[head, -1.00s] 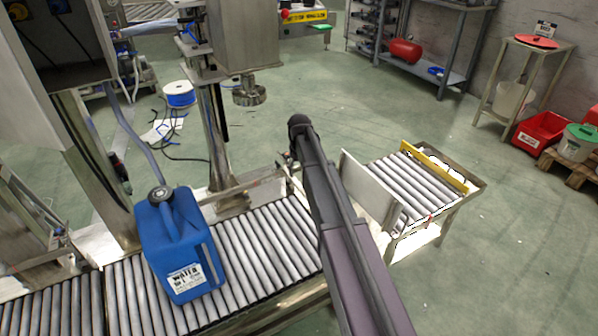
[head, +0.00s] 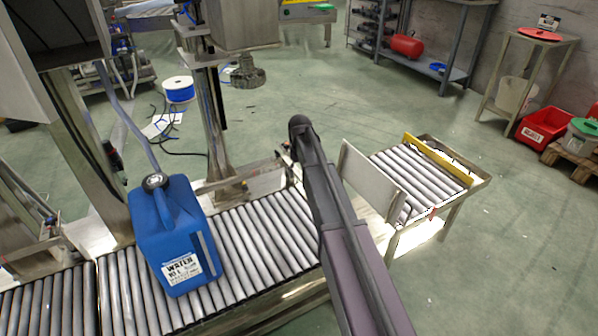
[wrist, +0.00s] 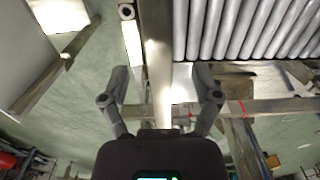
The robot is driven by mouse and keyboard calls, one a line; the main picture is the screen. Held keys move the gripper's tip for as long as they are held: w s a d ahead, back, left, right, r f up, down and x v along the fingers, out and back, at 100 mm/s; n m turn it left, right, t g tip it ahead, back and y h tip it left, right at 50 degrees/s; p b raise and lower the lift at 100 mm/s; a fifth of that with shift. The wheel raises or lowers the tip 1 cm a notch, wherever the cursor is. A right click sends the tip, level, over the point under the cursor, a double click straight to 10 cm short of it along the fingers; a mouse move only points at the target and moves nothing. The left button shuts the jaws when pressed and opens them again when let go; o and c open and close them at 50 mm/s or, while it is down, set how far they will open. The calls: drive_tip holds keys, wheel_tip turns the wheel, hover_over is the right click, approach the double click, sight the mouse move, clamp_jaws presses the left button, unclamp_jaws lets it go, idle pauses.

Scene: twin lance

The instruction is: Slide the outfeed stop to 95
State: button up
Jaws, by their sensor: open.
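A pale upright plate (head: 371,180), which appears to be the outfeed stop, stands across the near end of the outfeed roller section (head: 418,178). In the wrist view it seems to show edge-on as a long pale strip (wrist: 156,40). My gripper (wrist: 161,78) is open, with one finger on each side of this strip and a gap to the right finger. I cannot tell whether the left finger touches it. A small red mark (head: 431,214) is on the outfeed frame's near side and also shows in the wrist view (wrist: 242,108). No scale figures are legible. My arm hides my gripper in the head view.
A blue water jug (head: 172,238) stands on the main roller conveyor (head: 262,232) at left. A yellow bar (head: 437,160) crosses the outfeed's far end. A steel post (head: 211,120) rises behind the conveyor. Open green floor lies right of the outfeed.

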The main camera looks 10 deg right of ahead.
drive_tip(key=shift+f+b, duration=0.85)
drive_tip(key=shift+f, duration=0.35)
clamp_jaws()
